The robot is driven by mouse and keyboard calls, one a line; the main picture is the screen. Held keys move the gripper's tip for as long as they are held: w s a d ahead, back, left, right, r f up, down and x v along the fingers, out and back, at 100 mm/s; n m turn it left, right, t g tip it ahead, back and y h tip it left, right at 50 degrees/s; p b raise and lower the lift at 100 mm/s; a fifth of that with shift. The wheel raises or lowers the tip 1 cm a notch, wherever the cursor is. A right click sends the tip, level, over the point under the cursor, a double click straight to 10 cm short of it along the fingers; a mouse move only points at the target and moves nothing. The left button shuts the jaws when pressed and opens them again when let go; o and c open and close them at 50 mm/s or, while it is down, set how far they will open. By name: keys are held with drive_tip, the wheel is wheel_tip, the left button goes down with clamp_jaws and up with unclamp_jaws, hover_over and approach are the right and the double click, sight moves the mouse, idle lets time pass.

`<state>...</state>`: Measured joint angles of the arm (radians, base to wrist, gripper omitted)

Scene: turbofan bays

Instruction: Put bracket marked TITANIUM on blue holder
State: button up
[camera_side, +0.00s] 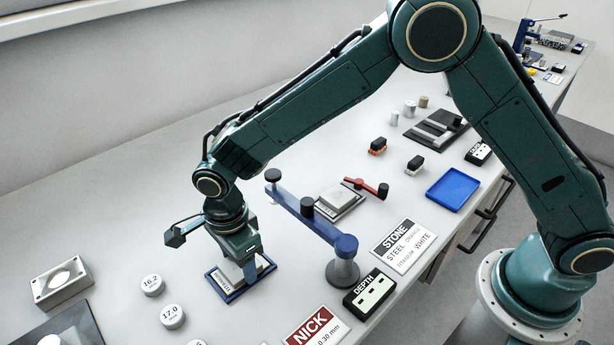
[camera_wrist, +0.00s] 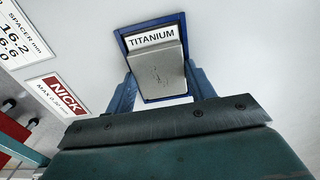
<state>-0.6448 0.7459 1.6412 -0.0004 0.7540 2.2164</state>
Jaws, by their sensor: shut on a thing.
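The grey block-shaped bracket (camera_wrist: 158,72) lies over a blue-framed plate (camera_wrist: 183,22), just beside the white TITANIUM label. In the side view the bracket (camera_side: 232,272) is mostly hidden under my gripper (camera_side: 240,264), and the blue-framed plate (camera_side: 219,286) shows around it. In the wrist view my gripper (camera_wrist: 160,74) has a finger on each side of the bracket and is shut on it. I cannot tell whether the bracket is lifted off the plate. A blue arm-like fixture (camera_side: 322,226) with dark knobs stands to the right. A flat blue tray (camera_side: 453,187) lies farther right.
A second grey block (camera_side: 338,197) sits on a dark-framed plate between the blue fixture and a red lever (camera_side: 367,187). The STONE sign (camera_side: 404,246), DEPTH box (camera_side: 370,293) and NICK sign (camera_side: 316,327) line the front edge. White round spacers (camera_side: 172,315) lie left.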

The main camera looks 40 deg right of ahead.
drive_tip(key=shift+f, duration=0.1)
drive_tip(key=o, duration=1.3)
wheel_tip(320, 180, up, 12)
drive_tip(key=shift+r, duration=0.2)
idle(0.4)
